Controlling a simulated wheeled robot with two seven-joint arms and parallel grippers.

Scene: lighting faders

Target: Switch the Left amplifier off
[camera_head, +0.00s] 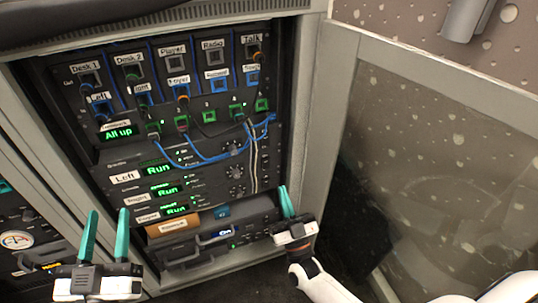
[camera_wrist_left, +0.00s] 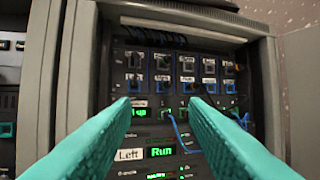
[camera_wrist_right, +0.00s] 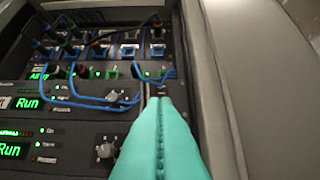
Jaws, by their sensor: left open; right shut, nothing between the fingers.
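The Left amplifier is a dark rack panel with a white "Left" label (camera_head: 124,177) and a green display reading "Run" (camera_head: 157,169). The label (camera_wrist_left: 129,155) and display (camera_wrist_left: 162,152) also show in the left wrist view. A round knob (camera_head: 234,147) sits toward the panel's right side, with small lit marks left of it. My left gripper (camera_head: 107,212) is open and empty, in front of the rack's lower left. My right gripper (camera_head: 285,202) is shut and empty near the rack's lower right. In the right wrist view its fingers (camera_wrist_right: 165,103) hide part of the panel.
Two more amplifier rows below also read "Run" (camera_head: 163,189). Blue patch cables (camera_head: 200,160) hang across the upper rows and near the knob. An open cabinet door (camera_head: 430,150) stands at right. Another rack with a round gauge (camera_head: 16,240) is at far left.

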